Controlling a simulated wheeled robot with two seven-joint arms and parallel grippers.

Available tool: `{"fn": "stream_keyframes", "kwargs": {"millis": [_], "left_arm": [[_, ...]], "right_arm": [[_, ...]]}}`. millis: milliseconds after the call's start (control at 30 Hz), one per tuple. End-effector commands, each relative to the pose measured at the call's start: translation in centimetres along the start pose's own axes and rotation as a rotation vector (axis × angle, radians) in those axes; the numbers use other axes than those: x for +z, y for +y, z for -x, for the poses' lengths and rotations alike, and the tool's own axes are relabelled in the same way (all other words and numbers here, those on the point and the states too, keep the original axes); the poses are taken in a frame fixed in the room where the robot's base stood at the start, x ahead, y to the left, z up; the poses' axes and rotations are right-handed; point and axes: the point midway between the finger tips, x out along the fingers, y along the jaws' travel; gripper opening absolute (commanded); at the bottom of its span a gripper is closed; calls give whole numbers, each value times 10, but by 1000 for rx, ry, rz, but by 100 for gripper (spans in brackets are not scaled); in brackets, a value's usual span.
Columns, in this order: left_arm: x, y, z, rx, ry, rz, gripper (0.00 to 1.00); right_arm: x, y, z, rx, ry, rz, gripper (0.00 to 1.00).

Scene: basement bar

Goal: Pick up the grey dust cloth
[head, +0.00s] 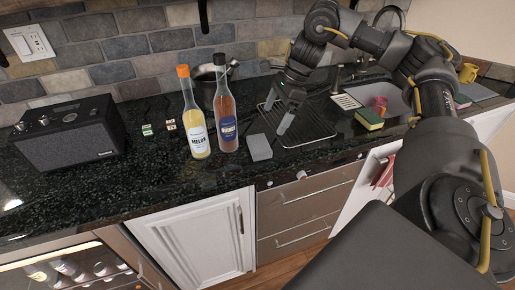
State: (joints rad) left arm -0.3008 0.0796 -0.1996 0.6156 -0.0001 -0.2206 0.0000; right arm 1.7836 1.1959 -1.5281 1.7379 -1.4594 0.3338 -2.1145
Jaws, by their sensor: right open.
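The grey dust cloth (260,148) appears as a small flat grey rectangle on the black counter, just right of the two bottles and near the front edge. My right gripper (280,112) is above the counter, a little right of the cloth and on its far side, with its fingers pointing down. It is open, and nothing shows between its fingers. The gripper looks apart from the cloth. My left gripper is not in view.
A yellow bottle (194,125) and a reddish bottle (226,115) stand close left of the cloth. A dark drying rack (312,122) lies right, beside a green-and-yellow sponge (369,119). A black speaker (70,136) stands left. The counter (165,177) before the bottles is clear.

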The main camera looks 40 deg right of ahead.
Motion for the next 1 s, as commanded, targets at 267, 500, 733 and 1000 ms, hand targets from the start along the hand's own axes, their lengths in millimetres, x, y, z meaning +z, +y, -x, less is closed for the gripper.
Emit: {"fn": "stream_keyframes", "kwargs": {"millis": [267,500,733,1000], "left_arm": [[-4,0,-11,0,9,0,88],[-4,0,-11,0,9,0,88],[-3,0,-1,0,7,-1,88],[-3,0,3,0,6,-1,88]], "right_arm": [[0,1,-42,4,3,1,100],[-1,1,-52,1,0,-2,100],[3,2,-72,4,3,-2,100],[4,2,-103,0,1,-4,100]]}}
